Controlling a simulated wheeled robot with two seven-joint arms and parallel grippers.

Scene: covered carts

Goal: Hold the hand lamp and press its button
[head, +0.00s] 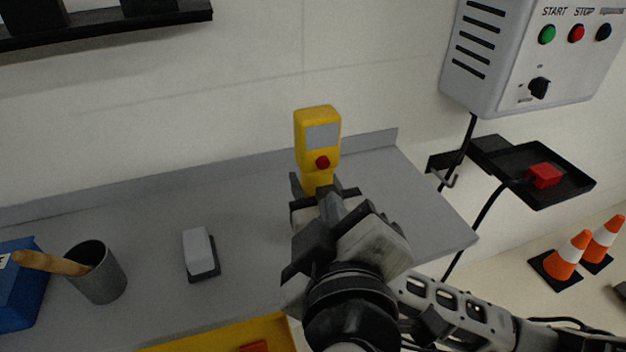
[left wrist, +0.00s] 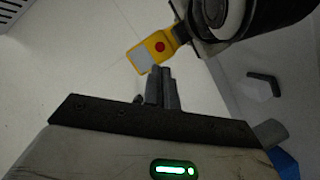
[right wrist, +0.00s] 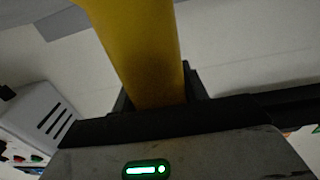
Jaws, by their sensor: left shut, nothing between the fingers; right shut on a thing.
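The yellow hand lamp (head: 318,122) stands roughly upright in the head view, with a grey panel and a red button (head: 323,162) facing me. My right gripper (right wrist: 154,90) is shut on the lamp's yellow handle (right wrist: 135,45); in the head view it is largely hidden behind my left gripper. My left gripper (head: 328,200) is shut and empty, just below and in front of the lamp. In the left wrist view its closed fingertips (left wrist: 164,72) are close to the lamp's head (left wrist: 150,52), below the red button (left wrist: 160,46). I cannot tell whether they touch.
The grey table (head: 150,225) holds a grey cup (head: 100,280) with a wooden-handled tool, a blue box (head: 20,290), a small grey-white block (head: 199,250) and a yellow tray (head: 215,340). A control box (head: 500,60) and black shelf (head: 560,190) are right. Cones (head: 570,255) stand beyond.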

